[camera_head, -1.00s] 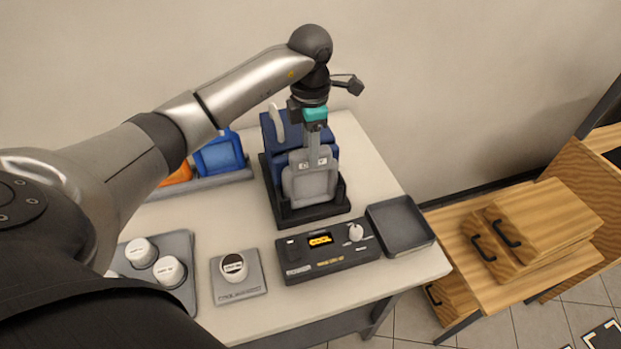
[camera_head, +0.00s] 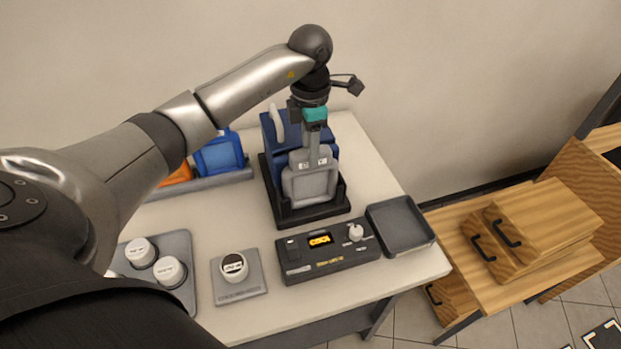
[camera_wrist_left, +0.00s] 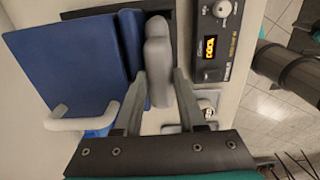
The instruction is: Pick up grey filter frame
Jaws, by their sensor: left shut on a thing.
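The grey filter frame (camera_head: 311,185) stands upright in the black base of the blue machine (camera_head: 282,139), at its front, in the head view. My left gripper (camera_head: 313,160) comes down from above and is shut on the top part of the frame. In the left wrist view the frame (camera_wrist_left: 157,60) shows edge-on between the two fingers of the gripper (camera_wrist_left: 160,95), beside the blue machine body (camera_wrist_left: 65,62). The frame's lower end is at the black base; I cannot tell whether it is fully seated. My right gripper is not in view.
A control box (camera_head: 328,251) with a lit orange display and a dark empty tray (camera_head: 401,226) stand to the right. Orange and blue frames (camera_head: 219,155) stand in a rack at left.

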